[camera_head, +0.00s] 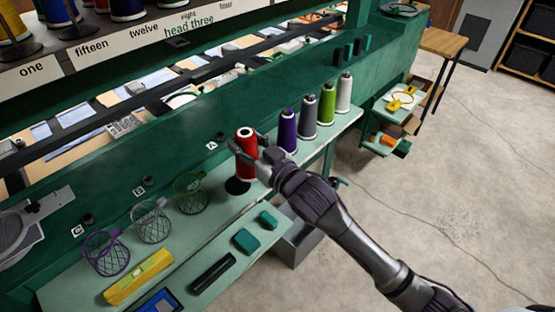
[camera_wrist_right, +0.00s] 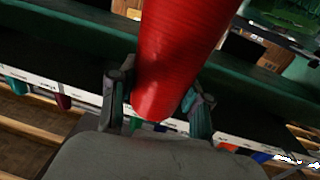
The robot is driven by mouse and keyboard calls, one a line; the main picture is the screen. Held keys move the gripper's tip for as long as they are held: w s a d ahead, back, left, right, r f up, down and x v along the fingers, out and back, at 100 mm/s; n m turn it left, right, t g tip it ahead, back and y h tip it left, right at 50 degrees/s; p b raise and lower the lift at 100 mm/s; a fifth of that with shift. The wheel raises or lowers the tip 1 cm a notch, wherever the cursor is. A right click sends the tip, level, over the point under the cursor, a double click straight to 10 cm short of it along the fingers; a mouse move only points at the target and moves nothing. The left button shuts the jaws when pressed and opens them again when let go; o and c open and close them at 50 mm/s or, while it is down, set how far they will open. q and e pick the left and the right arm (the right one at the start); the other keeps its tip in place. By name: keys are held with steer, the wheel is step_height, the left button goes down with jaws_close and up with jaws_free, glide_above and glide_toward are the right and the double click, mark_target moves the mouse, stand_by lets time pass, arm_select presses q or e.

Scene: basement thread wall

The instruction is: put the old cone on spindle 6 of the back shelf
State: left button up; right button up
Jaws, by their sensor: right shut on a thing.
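A red thread cone (camera_head: 246,142) with a pale top is held by my right gripper (camera_head: 249,153) above the narrow green shelf. In the right wrist view the red cone (camera_wrist_right: 178,55) is tilted and fills the space between the fingers of the gripper (camera_wrist_right: 160,102). A dark round base (camera_head: 237,186) shows just below the cone; I cannot tell whether they touch. No spindle numbered 6 can be read. My left gripper is not in view.
Purple (camera_head: 288,131), grey, green and white cones stand in a row right of my gripper. Wire baskets (camera_head: 151,222), a yellow level (camera_head: 138,278) and small boxes lie to the left. A label rail (camera_head: 88,62) with cones above is at upper left. Floor is open at right.

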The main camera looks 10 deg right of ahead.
mark_target(236, 133)
steer(key=shift+n+g+y, duration=0.5)
steer(key=shift+n+y, duration=0.2)
steer(key=shift+y, duration=0.1)
steer(key=w+a+r, duration=0.2)
steer(key=w+a, duration=0.1)
steer(key=shift+a+r, duration=0.15)
steer(key=shift+r, duration=0.1)
step_height(236, 133, down, 8)
steer(key=b, duration=0.8)
steer(key=shift+s+r, duration=0.1)
steer(key=shift+r, duration=0.1)
steer(key=shift+f, duration=0.55)
steer(key=shift+f, duration=0.3)
